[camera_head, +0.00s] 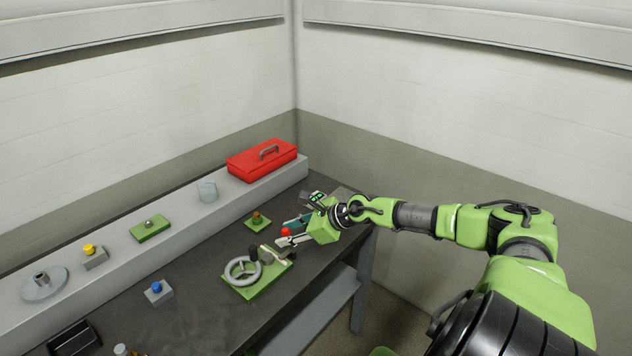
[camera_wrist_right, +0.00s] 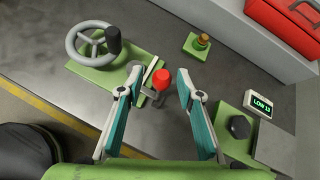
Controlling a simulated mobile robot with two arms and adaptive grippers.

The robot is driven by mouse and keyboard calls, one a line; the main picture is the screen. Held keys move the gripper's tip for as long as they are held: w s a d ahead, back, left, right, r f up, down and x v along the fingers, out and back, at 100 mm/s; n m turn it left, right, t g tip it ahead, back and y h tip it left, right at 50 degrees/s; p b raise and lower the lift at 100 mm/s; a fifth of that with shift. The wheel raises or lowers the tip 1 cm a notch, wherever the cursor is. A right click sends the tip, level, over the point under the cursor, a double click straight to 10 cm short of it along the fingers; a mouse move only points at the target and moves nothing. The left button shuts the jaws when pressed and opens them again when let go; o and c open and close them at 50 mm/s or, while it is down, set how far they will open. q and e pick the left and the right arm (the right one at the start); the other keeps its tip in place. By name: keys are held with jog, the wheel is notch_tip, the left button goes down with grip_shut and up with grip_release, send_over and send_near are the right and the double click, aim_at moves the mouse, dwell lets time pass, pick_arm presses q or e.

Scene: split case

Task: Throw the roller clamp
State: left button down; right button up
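A red knob (camera_wrist_right: 161,80) tops a short dark lever, which I take to be the roller clamp's handle; no label shows. It stands at the right end of a green plate (camera_wrist_right: 125,80) with a grey handwheel (camera_wrist_right: 90,43). In the head view the red knob (camera_head: 286,232) shows beside my right gripper (camera_head: 284,237). In the right wrist view my right gripper (camera_wrist_right: 160,77) is open, one teal finger on each side of the knob, with visible gaps on both sides. The lever's foot is partly hidden. My left gripper is not in view.
A brass-topped green block (camera_head: 257,221) stands behind the plate. A readout box (camera_wrist_right: 259,104) showing "LOW 13" and a black knob (camera_wrist_right: 239,127) lie right of the gripper. A red toolbox (camera_head: 262,160) sits on the raised grey shelf (camera_head: 180,232).

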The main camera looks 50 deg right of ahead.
jog(key=s+d, duration=0.3)
jog(key=s, duration=0.7)
jog(key=shift+s+d, duration=0.15)
jog(key=shift+s, duration=0.2)
dwell(0.5)
dwell(0.5)
